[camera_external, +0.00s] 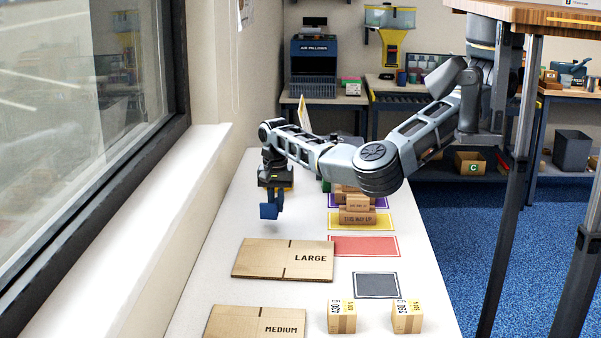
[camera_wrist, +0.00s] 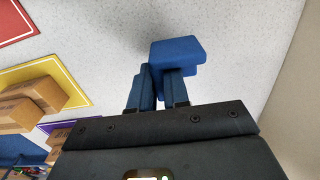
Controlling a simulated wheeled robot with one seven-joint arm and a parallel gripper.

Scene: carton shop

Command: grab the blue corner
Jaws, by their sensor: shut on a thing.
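The blue corner (camera_external: 269,211) hangs below my gripper (camera_external: 276,196) in the external view, above the white table near the window side. It looks lifted clear of the surface. In the wrist view the blue corner (camera_wrist: 180,53) sits between the tips of my gripper (camera_wrist: 160,78). The fingers are shut on it. The fingers are blue too, so the exact contact edge is hard to make out.
The flat LARGE carton (camera_external: 262,260) and MEDIUM carton (camera_external: 240,322) lie nearer the camera. Stacked boxes (camera_external: 357,217) stand on the yellow mat at right. A red mat (camera_external: 364,246) and a dark mat (camera_external: 376,285) are empty. A window ledge (camera_external: 150,225) borders the left.

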